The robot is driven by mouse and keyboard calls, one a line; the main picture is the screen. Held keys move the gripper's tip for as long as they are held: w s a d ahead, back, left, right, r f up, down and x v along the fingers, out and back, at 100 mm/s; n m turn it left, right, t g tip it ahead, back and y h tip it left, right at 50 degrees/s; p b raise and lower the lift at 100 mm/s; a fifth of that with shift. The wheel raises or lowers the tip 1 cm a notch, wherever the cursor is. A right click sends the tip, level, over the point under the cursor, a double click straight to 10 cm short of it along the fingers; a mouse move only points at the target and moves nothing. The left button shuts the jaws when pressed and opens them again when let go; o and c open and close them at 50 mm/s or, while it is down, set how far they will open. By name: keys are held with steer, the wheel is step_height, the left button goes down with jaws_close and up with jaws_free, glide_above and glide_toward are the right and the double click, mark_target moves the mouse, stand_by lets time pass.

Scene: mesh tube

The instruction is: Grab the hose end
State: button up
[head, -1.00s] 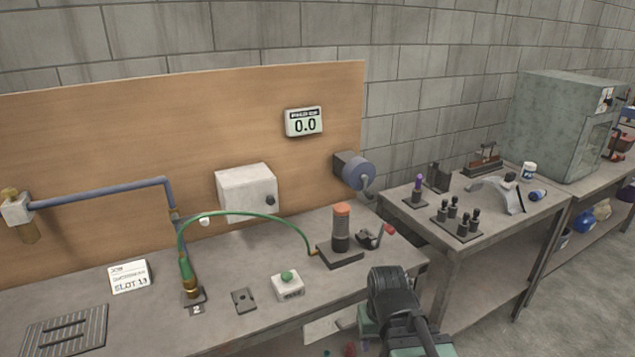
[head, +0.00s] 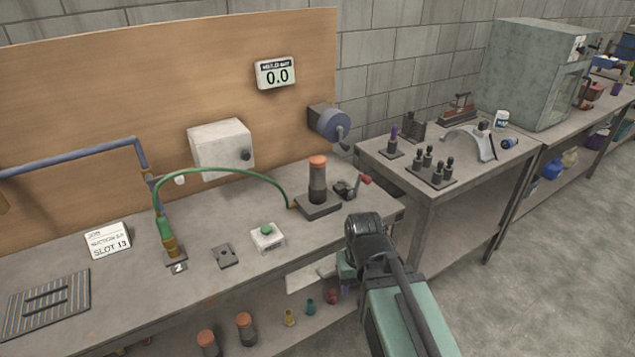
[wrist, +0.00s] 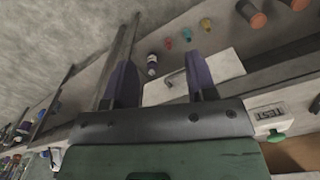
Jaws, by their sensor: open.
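The green hose (head: 225,172) arcs over the bench in the head view. One end, a green sleeve with a brass fitting (head: 170,247), stands upright in a small plate marked 2. The other end meets the base of an orange-topped cylinder unit (head: 318,182). My arm is at the bench's front edge in the head view, right of the hose, and hides its own fingertips there. In the wrist view my gripper (wrist: 161,75) has two dark purple fingers spread apart with nothing held between them. The hose does not show in the wrist view.
A white box with a green button (head: 267,236) and a small dark plate (head: 224,256) lie near the hose. A blue pipe (head: 75,157) runs along the board at left. A shelf below holds orange-capped cylinders (head: 245,327). A side table (head: 470,185) stands right.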

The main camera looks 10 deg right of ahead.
stand_by(0.4)
steer(key=o, duration=0.6)
